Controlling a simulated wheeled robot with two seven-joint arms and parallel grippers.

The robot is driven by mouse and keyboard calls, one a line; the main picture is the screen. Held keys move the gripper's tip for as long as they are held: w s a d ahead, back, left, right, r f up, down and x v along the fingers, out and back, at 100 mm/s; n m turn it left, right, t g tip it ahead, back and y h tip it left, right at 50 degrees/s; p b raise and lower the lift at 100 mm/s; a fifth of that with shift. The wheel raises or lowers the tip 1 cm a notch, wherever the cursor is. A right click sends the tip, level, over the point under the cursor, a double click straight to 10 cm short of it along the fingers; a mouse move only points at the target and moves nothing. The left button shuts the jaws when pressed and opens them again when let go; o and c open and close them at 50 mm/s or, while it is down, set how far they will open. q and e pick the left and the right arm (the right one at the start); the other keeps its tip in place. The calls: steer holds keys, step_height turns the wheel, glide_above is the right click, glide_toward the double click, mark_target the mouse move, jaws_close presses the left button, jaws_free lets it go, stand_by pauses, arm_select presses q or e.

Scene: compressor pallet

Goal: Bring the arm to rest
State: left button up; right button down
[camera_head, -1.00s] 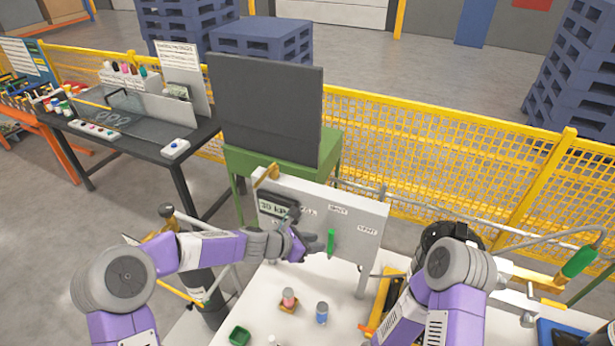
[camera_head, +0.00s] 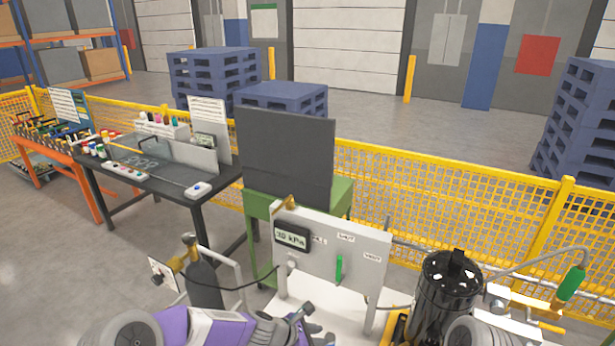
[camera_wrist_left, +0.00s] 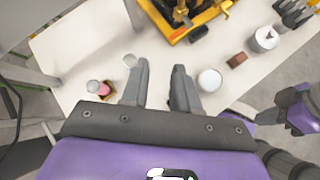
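My left gripper (camera_head: 314,328) is at the bottom edge of the head view, in front of the white panel over the white table; the arm comes in from the lower left. In the left wrist view its two grey fingers (camera_wrist_left: 162,88) stand apart with nothing between them, so it is open and empty. They point over the white table top. My right arm (camera_head: 480,332) shows only as a grey joint at the bottom right of the head view. A purple part of it shows at the right of the wrist view (camera_wrist_left: 302,112); its finger state is unclear.
The white panel (camera_head: 318,250) carries a gauge reading about 30 kPa (camera_head: 290,238) and a green handle (camera_head: 339,269). A black tank (camera_head: 447,290) stands right of it. A dark cylinder (camera_head: 204,282) stands left. In the wrist view, a pink-topped piece (camera_wrist_left: 97,88) and a white round piece (camera_wrist_left: 209,80) lie near the fingers.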

arm_select(q)
steer(key=s+a+f+m+g+y+b, duration=0.1)
steer(key=s+a+f+m+b, duration=0.2)
steer(key=s+f+m, duration=0.3)
steer(key=s+a+f+m+g+y+b, duration=0.1)
steer(key=s+a+f+m+b, duration=0.3)
steer(key=s+f, duration=0.7)
steer(key=s+a+f+m+g+y+b, duration=0.2)
steer(key=s+a+f+m, duration=0.3)
steer(key=s+f+m, duration=0.3)
step_height(320, 180, down, 5)
steer(key=shift+s+r+m+b, duration=0.2)
steer(key=shift+m+b, duration=0.1)
steer(key=shift+b, duration=0.35)
steer(key=shift+w+d, duration=0.1)
